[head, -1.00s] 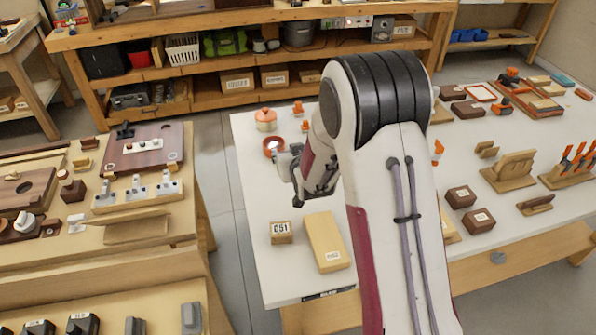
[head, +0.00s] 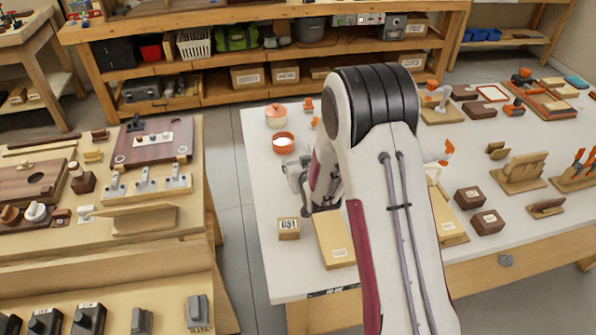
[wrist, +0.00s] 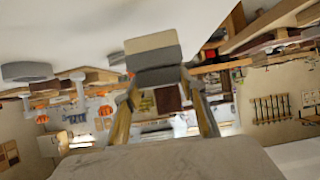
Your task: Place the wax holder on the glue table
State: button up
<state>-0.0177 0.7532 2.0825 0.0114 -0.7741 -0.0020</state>
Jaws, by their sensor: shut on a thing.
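In the wrist view, a small block with a grey face and a tan face (wrist: 153,55) sits between the fingertips of my gripper (wrist: 160,88), which is shut on it. I cannot tell for sure that this is the wax holder. The held block is hidden there by my arm. I cannot tell which table is the glue table.
An orange-rimmed jar (head: 283,142) and a lidded orange pot (head: 276,115) stand behind my gripper. Dark brown boxes (head: 468,198) and tan wooden stands (head: 520,172) are on the right. A wooden bench (head: 150,220) with boards and clamps is on the left, across a floor gap.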

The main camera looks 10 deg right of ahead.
jog(key=shift+f, duration=1.6)
jog(key=shift+f, duration=0.15)
jog(key=o, duration=1.6)
jog(key=shift+r, duration=0.2)
jog(key=shift+v, duration=5.95)
